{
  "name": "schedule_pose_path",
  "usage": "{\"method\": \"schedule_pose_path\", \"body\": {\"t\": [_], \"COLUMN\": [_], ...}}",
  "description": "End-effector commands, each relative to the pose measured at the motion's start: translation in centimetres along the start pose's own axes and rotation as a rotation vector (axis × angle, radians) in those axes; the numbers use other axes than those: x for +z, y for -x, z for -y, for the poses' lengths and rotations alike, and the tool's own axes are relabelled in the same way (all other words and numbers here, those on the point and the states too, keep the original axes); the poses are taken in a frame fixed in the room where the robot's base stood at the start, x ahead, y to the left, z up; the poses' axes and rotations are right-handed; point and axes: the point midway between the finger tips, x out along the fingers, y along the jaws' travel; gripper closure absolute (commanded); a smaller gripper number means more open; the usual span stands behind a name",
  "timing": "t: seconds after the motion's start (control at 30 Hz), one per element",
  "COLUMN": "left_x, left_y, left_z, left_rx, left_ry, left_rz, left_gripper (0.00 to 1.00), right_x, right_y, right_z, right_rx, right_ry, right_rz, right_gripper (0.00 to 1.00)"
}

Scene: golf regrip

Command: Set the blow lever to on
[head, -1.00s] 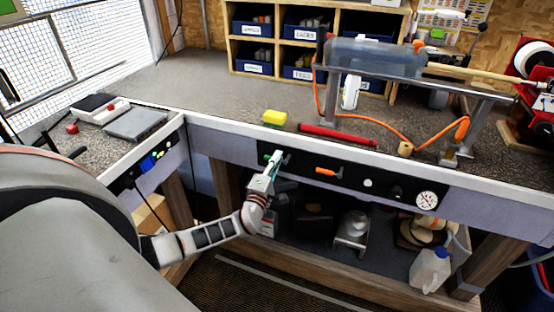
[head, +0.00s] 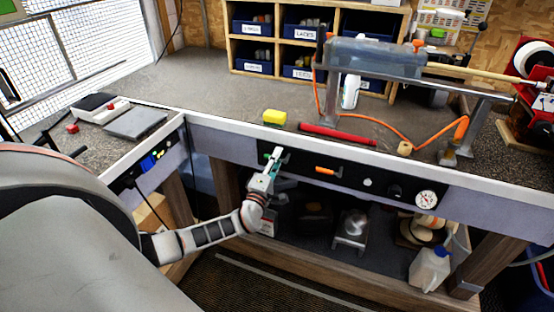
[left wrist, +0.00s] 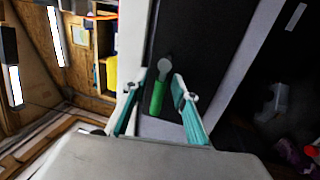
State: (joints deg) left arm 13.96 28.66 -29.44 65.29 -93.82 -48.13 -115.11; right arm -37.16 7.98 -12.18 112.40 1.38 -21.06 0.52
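A green lever (left wrist: 157,98) with a round grey pivot is on the black control panel (head: 345,178) along the bench front. In the head view it is mostly hidden by my left gripper (head: 273,160). In the left wrist view the left gripper (left wrist: 156,86) is open, its two teal fingers on either side of the green lever with visible gaps. An orange lever (head: 328,171) lies sideways on the panel, right of the gripper. I cannot read which lever is the blow lever. My right gripper is not in view.
A yellow sponge (head: 274,117) and a red bar (head: 338,134) lie on the benchtop above the panel. A knob and a gauge (head: 427,200) are at the panel's right. A clamp stand with an orange hose (head: 392,128) is at the back right. Shelf items sit below.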

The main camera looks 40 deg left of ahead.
Motion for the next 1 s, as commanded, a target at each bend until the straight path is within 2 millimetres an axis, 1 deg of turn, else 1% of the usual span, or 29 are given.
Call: {"method": "schedule_pose_path", "body": {"t": [0.17,0.27,0.5,0.7,0.8,1.0], "left_x": [0.0,0.0,0.0,0.0,0.0,0.0], "left_y": [0.6,1.8,6.7,10.1,11.2,12.0], "left_z": [0.0,0.1,0.1,0.1,0.1,0.0], "left_rx": [0.000,-0.001,-0.003,-0.002,-0.001,0.000], "left_ry": [0.001,0.001,0.002,0.000,0.000,-0.001], "left_rz": [0.000,0.001,0.001,0.000,0.001,0.000], "left_gripper": [0.72,0.72,0.72,0.72,0.72,0.72], "right_x": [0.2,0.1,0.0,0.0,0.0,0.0], "right_y": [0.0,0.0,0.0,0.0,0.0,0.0], "right_z": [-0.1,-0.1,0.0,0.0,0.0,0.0], "right_rx": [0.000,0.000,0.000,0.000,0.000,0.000], "right_ry": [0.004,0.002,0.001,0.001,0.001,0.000], "right_rz": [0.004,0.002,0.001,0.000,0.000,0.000], "right_gripper": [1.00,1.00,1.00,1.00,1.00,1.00]}}
